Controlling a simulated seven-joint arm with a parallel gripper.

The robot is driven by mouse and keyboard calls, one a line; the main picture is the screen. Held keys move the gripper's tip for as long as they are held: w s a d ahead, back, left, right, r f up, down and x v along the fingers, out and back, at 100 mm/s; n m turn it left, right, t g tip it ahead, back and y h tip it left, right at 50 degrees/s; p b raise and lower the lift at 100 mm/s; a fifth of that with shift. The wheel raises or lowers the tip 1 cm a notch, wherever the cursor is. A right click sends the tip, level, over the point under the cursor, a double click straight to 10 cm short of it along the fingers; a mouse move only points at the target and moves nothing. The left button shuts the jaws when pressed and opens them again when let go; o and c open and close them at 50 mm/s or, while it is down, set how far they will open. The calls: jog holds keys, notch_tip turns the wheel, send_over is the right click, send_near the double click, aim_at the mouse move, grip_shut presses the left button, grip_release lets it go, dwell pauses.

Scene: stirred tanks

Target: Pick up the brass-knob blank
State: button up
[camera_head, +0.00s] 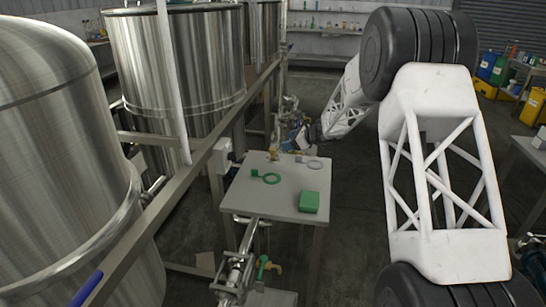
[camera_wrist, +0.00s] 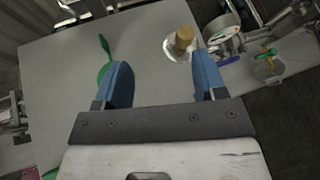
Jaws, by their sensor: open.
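The brass-knob blank is a pale disc with a cylindrical brass knob (camera_wrist: 184,38). In the wrist view it lies on the grey table ahead of my gripper, closer to the right finger. Part of the disc is hidden behind the knob and near that finger. In the head view the brass knob (camera_head: 274,155) shows small at the table's far edge. In the head view my gripper (camera_head: 298,138) is small and partly hidden at the table's far side.
Steel tanks (camera_head: 175,75) and a rail stand left. Pipework with a green-handled valve (camera_head: 263,265) is in front.

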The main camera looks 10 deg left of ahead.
aim_at(274, 149)
jog(key=w+a+f+m, duration=0.1)
jog(key=w+f, duration=0.1)
jog(key=w+a+f+m+t, duration=0.1)
jog(key=w+f, duration=0.1)
jog(key=f, duration=0.1)
jog(key=w+a+f+m, duration=0.1)
jog(key=w+f, duration=0.1)
jog(key=shift+w+a+f+y, duration=0.15)
jog(key=shift+a+f+y, duration=0.15)
jog(key=shift+a+y, duration=0.1)
jog(key=shift+x, duration=1.3)
jog(key=shift+a, duration=0.1)
jog(key=shift+x, duration=2.5)
